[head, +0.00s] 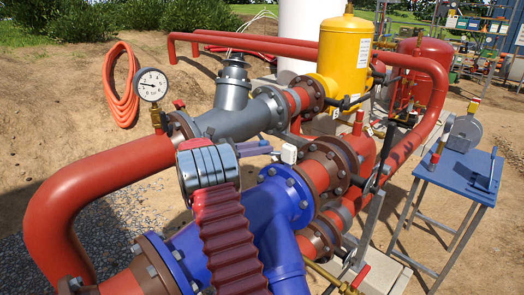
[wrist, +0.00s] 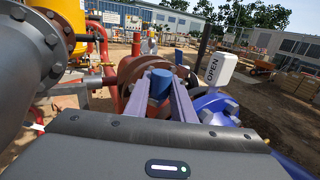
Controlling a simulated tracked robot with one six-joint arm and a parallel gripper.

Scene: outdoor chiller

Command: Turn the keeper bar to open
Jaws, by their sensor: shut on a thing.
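My gripper (head: 270,147) reaches right from my grey wrist, just above the blue valve body (head: 285,205). In the wrist view its two purple fingers (wrist: 160,76) are shut on a blue upright piece (wrist: 159,88), which appears to be part of the keeper bar. The tag also shows in the head view (head: 289,154), just beyond the fingertips. The rest of the bar is hidden by the fingers and wrist, so its angle cannot be told.
A grey pipe (head: 240,122) with a flange runs close behind the gripper. A pressure gauge (head: 151,85) stands at left, a yellow tank (head: 343,55) behind. A blue table (head: 458,165) is at right. Bare ground lies at left.

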